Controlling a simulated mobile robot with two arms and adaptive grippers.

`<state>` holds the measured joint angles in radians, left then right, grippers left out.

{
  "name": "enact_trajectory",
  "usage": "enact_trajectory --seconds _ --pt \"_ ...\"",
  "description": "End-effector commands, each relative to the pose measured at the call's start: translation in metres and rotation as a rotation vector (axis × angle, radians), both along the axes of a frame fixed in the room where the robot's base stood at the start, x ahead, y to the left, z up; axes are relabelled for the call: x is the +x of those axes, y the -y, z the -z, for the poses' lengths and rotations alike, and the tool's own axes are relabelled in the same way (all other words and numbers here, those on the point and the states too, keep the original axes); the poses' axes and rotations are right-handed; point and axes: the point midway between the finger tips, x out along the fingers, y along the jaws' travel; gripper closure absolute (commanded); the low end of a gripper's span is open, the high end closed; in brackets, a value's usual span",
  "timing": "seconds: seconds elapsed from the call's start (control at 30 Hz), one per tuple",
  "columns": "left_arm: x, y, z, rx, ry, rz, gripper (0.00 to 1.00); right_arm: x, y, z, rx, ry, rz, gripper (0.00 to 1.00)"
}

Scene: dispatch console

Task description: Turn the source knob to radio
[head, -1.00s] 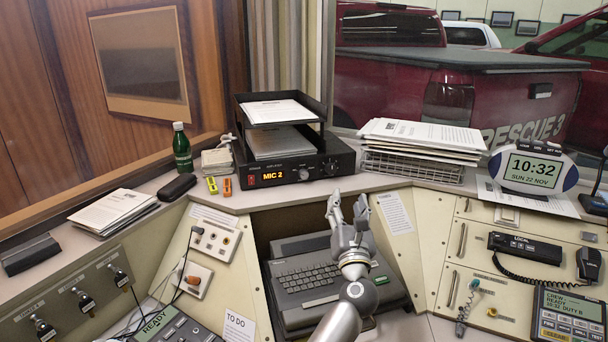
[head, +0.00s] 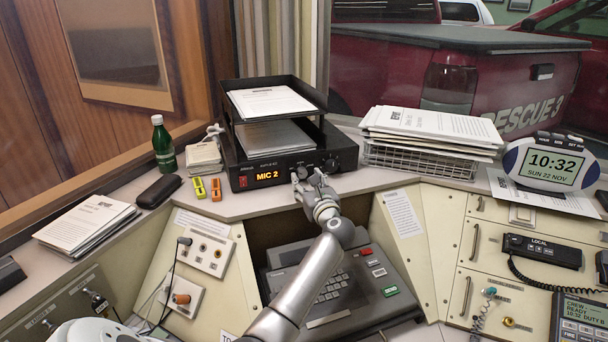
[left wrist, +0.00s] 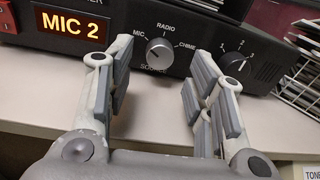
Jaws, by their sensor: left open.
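The black amplifier (head: 345,152) stands on the ledge under a paper tray, and its orange display (head: 268,176) reads MIC 2. The round grey source knob (left wrist: 160,54) is on its front, with MIC, RADIO and CHIME printed around it. Its pointer is too small to read surely. My left gripper (head: 306,178) is open in front of the panel. In the left wrist view the fingers of this gripper (left wrist: 161,76) stand apart, left and right of the knob, and do not visibly touch it. In the head view the fingertips partly hide the knob. My right gripper is not in view.
A second knob (left wrist: 236,68) with numbers sits to the right of the source knob. A red switch (head: 243,182) is left of the display. A wire basket of papers (head: 420,160) stands to the right. Yellow and orange clips (head: 215,189) lie on the ledge at left.

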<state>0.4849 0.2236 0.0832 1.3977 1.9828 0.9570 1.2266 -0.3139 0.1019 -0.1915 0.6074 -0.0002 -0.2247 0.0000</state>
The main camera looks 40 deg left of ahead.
Motion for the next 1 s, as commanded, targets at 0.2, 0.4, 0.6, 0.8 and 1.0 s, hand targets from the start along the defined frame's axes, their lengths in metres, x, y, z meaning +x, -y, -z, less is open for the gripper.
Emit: enact_trajectory --seconds 0.2,0.4,0.6,0.8,1.0 --pt "0.013 -0.021 -0.001 0.001 0.0 0.001 0.51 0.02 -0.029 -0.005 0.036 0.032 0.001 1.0" --pt "0.017 -0.029 0.0 0.0 0.001 0.0 0.51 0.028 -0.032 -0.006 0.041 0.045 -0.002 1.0" --pt "0.017 -0.029 0.0 0.0 0.001 0.001 0.51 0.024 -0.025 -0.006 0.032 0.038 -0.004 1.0" --pt "0.017 -0.029 0.0 0.0 0.001 0.001 0.67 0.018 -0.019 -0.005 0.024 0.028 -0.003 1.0" --pt "0.017 -0.029 0.0 0.0 0.001 0.001 0.93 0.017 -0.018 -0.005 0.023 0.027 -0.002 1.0"
